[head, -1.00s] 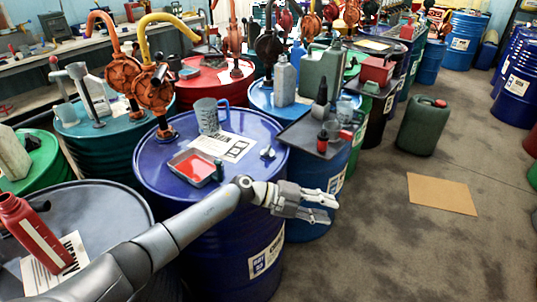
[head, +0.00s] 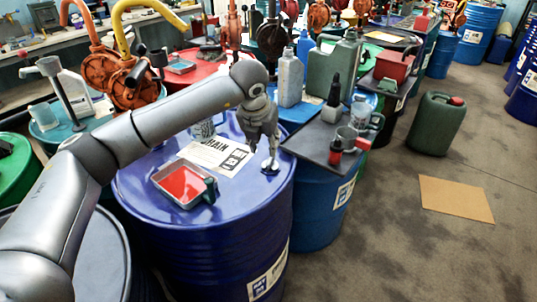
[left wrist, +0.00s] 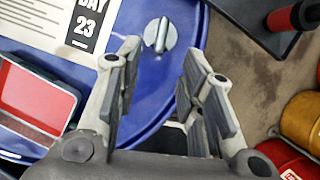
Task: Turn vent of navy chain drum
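The navy chain drum (head: 215,247) stands at the centre of the head view, with a paper label (head: 222,153) marked CHAIN on its lid. Its vent (head: 269,165) is a small silvery knob near the lid's right edge. The vent also shows in the left wrist view (left wrist: 160,34), with a raised grip bar, just beyond the fingertips. My left gripper (head: 270,147) points down over the vent in the head view. In the left wrist view its fingers (left wrist: 158,66) are spread apart with nothing between them. My right gripper is not in view.
A tray of red liquid (head: 184,184) and a mug (head: 205,128) sit on the same lid. A dark board (head: 305,141) with small bottles lies on the blue drum to the right. Open floor with cardboard (head: 455,199) is further right.

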